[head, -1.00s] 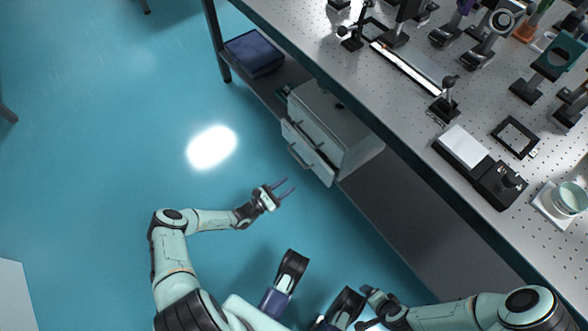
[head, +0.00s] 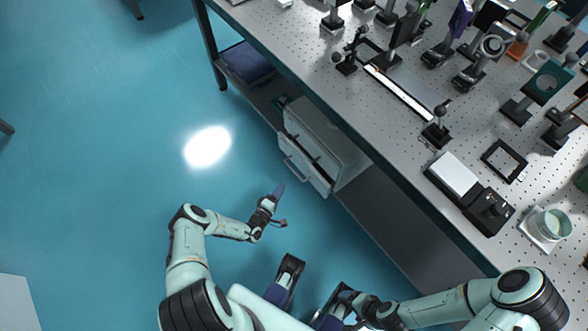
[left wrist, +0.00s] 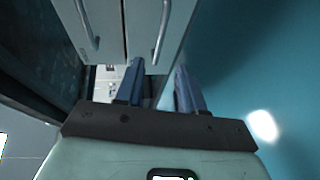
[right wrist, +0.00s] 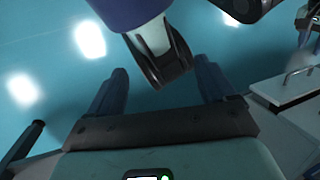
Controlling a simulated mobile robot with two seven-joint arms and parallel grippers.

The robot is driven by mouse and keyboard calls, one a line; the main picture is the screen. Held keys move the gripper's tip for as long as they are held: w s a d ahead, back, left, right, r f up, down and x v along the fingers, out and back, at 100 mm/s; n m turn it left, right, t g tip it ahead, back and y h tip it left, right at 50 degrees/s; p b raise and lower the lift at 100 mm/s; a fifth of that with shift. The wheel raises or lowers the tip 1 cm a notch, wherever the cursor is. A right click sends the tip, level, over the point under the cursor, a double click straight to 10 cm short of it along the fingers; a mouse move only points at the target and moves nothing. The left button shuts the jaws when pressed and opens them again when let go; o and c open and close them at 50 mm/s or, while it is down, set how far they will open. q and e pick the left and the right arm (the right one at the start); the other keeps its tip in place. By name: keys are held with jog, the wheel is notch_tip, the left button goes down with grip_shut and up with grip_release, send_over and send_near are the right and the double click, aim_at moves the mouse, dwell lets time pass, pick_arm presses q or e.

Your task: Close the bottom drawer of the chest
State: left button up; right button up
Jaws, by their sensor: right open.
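The pale grey chest (head: 343,151) stands on the low shelf under the optical table. Its bottom drawer (head: 316,180) sticks out toward the floor side, with a dark gap behind its front. Its handle (head: 296,170) faces outward. My left gripper (head: 279,190) is just in front of the drawer, fingers pointing toward it. In the left wrist view its fingers (left wrist: 158,88) are apart with nothing between them, and drawer fronts with two bar handles show ahead. My right gripper (right wrist: 161,88) is open and empty, away from the chest; the drawer (right wrist: 285,88) shows at the right of its view.
A dark blue box (head: 247,63) lies on the low shelf (head: 268,102) beyond the chest. The perforated optical table top (head: 300,62) overhangs the shelf and bears several optical mounts. The blue floor (head: 110,180) left of the chest is clear.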

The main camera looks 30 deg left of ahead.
aim_at(294, 170)
pick_arm(q)
jog(key=shift+w+f+b, duration=0.35)
jog(key=shift+w+b, duration=0.55)
jog(key=shift+w, duration=1.1)
jog(key=shift+w+f+b, duration=0.4)
jog(key=shift+w+b, duration=0.5)
jog(key=shift+w, duration=1.15)
jog(key=shift+w+f+b, duration=0.35)
jog(key=shift+w+b, duration=0.55)
jog(key=shift+w, duration=1.1)
pick_arm(e)
jog(key=w+d+f+t+h, duration=0.1)
jog(key=w+d+f+t, duration=0.1)
jog(key=w+d+f, duration=0.2)
jog(key=shift+w+f+m+t, duration=0.35)
jog(key=shift+w+f, duration=1)
jog(key=shift+w, duration=0.95)
pick_arm(q)
grip_shut()
